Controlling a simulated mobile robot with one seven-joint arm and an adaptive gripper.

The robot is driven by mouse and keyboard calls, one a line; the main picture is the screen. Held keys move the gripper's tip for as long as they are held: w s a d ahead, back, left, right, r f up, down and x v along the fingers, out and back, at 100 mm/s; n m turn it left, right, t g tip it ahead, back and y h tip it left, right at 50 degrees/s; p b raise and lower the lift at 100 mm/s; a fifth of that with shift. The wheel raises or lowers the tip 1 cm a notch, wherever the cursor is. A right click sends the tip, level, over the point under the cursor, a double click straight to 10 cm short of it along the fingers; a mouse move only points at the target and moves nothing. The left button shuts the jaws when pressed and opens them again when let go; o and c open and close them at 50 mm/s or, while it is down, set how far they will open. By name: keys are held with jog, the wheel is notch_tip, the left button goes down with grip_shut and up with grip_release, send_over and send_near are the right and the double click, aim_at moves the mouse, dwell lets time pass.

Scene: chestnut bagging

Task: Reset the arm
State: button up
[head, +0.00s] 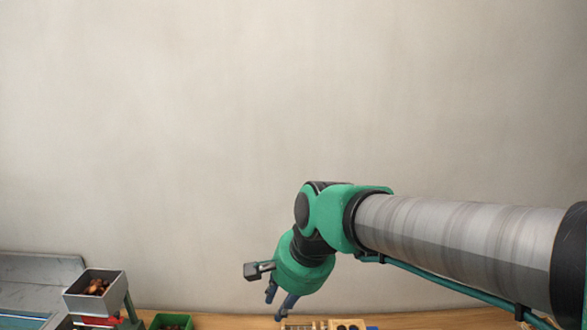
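My arm reaches in from the right edge of the head view, a grey striped link with green joints. My gripper (277,305) hangs at its end, pointing down near the bottom of the picture. Its two dark blue fingers stand apart with a gap between them, and I see nothing held there. A small dark box-shaped part sticks out to the left of the wrist. The gripper is above or in front of the wooden table (235,322); its exact height over the table cannot be told.
At lower left, a grey bin (75,302) holds brown chestnuts on a green stand. A green crate (158,320) with dark contents stands beside it. A grey metal tray (40,268) is at far left. A light wooden block with dark holes (347,324) lies below right of the gripper. The wall behind is bare.

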jog(key=s+d+n+t+h, duration=0.1)
jog(key=s+d+n, duration=0.1)
jog(key=s+d, duration=0.6)
jog(key=s+d+n+t+h, duration=0.1)
jog(key=s+d+n+h, duration=0.1)
jog(key=s+d, duration=0.6)
jog(key=d+n, duration=0.1)
jog(key=d, duration=0.6)
jog(key=shift+s+d+f, duration=0.15)
jog(key=shift+d+f, duration=0.15)
jog(key=shift+f, duration=0.1)
dwell(0.5)
